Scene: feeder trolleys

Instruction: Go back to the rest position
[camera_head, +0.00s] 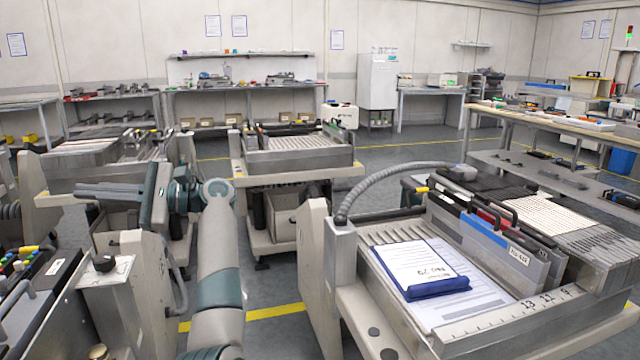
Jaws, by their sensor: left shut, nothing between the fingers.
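My left arm rises from the bottom centre and bends to the left above a feeder trolley. My left gripper (84,191) is at the far end of this arm, on the left of the picture. It is small and seen side-on; its fingers are shut and I see nothing held in it. My right gripper is not in view.
A near feeder trolley (498,328) at right carries feeders and a blue clipboard (440,288) on papers. Another trolley (122,305) stands close at lower left, near my arm. A middle trolley (290,160) stands behind. Grey floor with yellow lines (270,312) lies between them.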

